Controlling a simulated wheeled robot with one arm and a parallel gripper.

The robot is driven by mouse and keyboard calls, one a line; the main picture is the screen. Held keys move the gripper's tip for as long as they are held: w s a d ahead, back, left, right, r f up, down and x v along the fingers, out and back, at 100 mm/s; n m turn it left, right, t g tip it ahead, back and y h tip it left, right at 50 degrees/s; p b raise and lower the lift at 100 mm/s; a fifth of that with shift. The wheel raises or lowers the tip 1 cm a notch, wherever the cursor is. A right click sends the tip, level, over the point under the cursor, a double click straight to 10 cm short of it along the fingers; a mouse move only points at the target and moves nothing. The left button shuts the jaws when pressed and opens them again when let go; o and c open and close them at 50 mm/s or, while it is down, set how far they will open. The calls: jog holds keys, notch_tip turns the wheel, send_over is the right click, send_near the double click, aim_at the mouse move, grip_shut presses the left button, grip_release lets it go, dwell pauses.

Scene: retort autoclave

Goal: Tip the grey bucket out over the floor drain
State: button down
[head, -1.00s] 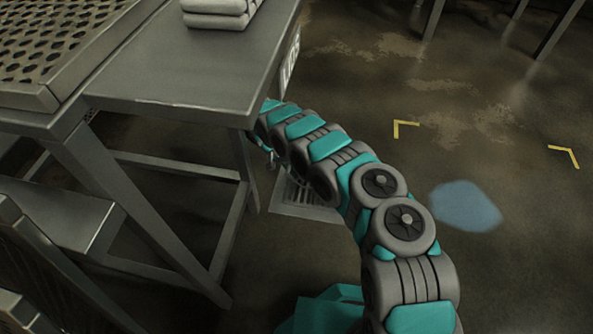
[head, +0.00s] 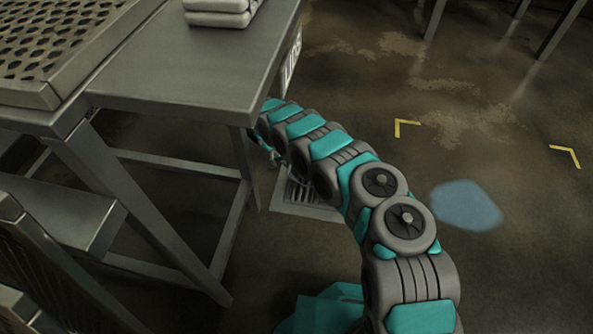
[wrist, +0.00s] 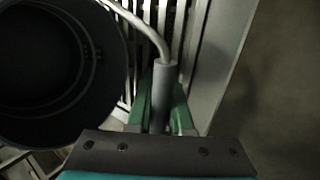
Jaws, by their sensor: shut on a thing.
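The grey bucket (wrist: 112,75) fills the left of the wrist view, its round mouth facing the camera and its inside dark. I cannot tell what is in it or how far it is tilted. My gripper (wrist: 163,82) is shut on the grip of its bent wire handle (wrist: 162,100). The slatted floor drain (wrist: 185,25) lies below, beside and partly behind the bucket. In the head view the drain (head: 305,211) shows on the floor, partly covered by my arm. There the gripper end is mostly hidden by my arm and the table corner, and the bucket cannot be made out.
A grey metal table (head: 180,85) stands close on the left of my arm, carrying a perforated tray (head: 50,50) and folded white cloths (head: 220,12). A bluish puddle (head: 466,205) and yellow floor marks (head: 405,127) lie right. The floor there is otherwise clear.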

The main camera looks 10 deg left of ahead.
jog(key=shift+f, duration=0.35)
